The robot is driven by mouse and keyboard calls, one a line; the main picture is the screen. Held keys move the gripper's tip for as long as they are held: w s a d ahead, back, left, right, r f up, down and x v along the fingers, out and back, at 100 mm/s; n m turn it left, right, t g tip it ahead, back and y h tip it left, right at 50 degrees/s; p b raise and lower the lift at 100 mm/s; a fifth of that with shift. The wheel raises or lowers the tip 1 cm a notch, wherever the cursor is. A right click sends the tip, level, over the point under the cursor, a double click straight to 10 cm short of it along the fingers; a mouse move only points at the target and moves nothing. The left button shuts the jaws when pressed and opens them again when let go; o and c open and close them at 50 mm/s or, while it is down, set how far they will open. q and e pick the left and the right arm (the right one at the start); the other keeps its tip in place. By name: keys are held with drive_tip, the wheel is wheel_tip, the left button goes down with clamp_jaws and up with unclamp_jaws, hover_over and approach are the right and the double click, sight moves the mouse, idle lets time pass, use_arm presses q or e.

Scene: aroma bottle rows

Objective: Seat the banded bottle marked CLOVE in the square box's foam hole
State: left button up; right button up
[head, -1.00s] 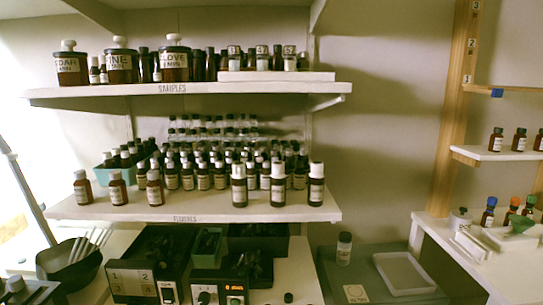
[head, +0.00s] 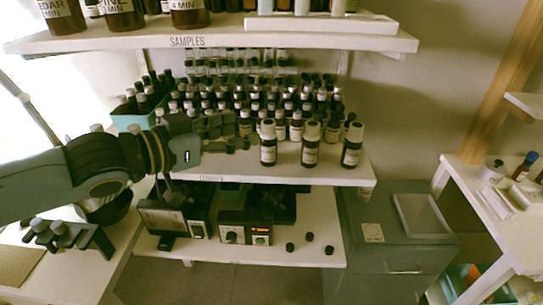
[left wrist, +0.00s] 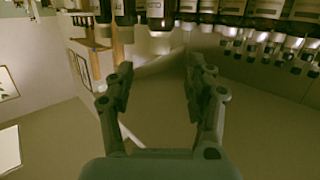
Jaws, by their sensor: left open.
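On the top shelf, a jar (head: 190,14) is cut off by the frame's top; its label shows "4 MIN", and CLOVE was readable there earlier. On the middle shelf, three larger dark bottles (head: 310,148) with white caps stand at the front; I cannot read their labels or tell which bottle is banded. My left gripper (head: 240,133) is open and empty at the shelf's front, left of these three bottles. In the left wrist view its fingers (left wrist: 160,75) are apart, with bottles along the picture's top. I cannot make out a square box with a foam hole. My right gripper is not in view.
Rows of small bottles (head: 240,100) crowd the middle shelf behind my gripper. The top shelf (head: 220,38) overhangs it. Below are devices (head: 245,232) and several loose black caps (head: 309,237). A white tray (head: 420,214) lies on a grey cabinet (head: 405,248) at right.

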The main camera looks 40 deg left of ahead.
sight(263, 126)
use_arm(q)
drive_tip(key=shift+f+b+x, duration=0.2)
drive_tip(key=shift+b+x, duration=0.75)
drive_tip(key=shift+x, duration=0.1)
drive_tip(key=shift+w+d+b, duration=0.1)
drive_tip(key=shift+w+b, duration=0.4)
drive_tip(key=shift+w, duration=0.1)
drive_tip(key=b+x, duration=0.2)
drive_tip(key=x, duration=0.3)
drive_tip(key=shift+r, duration=0.15)
drive_tip(key=shift+s, duration=0.15)
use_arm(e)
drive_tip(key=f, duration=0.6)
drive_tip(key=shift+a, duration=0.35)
use_arm(q)
drive_tip(key=shift+c, duration=0.8)
clamp_jaws()
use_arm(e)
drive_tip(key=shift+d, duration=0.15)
